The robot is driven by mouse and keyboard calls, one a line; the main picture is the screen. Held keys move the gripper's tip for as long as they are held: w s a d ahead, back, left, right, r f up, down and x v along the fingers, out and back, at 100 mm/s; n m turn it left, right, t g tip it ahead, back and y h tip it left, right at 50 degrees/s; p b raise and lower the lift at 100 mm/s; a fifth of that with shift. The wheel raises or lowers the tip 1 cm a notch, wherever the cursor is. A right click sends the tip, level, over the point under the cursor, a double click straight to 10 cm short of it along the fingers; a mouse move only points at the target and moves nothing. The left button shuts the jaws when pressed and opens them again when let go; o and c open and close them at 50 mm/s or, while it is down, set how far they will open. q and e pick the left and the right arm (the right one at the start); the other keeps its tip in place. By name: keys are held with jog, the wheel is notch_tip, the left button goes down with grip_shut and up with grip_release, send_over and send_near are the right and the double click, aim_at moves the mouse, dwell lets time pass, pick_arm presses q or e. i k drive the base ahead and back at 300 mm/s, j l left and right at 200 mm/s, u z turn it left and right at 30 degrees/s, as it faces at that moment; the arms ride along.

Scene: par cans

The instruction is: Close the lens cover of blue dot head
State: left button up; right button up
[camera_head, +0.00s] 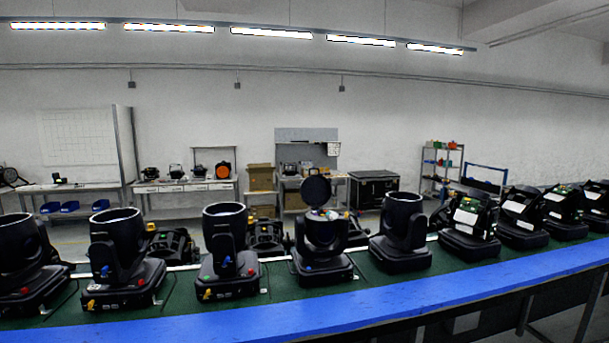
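Several black moving-head lights stand in a row on a green-topped bench. The head (325,233) near the middle has its round black lens cover (316,190) swung up and open, standing above the rim. Small coloured parts show at its opening, and small red and blue marks show low on its body. I cannot tell which mark is the blue dot. Neither of my grippers is in view.
A blue bench edge (330,318) runs along the front, with a narrow clear green strip (300,297) behind it. More heads (403,227) and tilted units (469,222) stand to the right. Work tables (185,187) and a black case (374,188) stand against the back wall.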

aim_at(315, 190)
jog(key=i+z, duration=0.35)
jog(key=i, duration=0.2)
jog(key=i+j+z, duration=0.3)
jog(key=i, duration=0.2)
jog(key=i+j+z, duration=0.35)
jog(key=i, duration=0.15)
jog(key=l, duration=0.1)
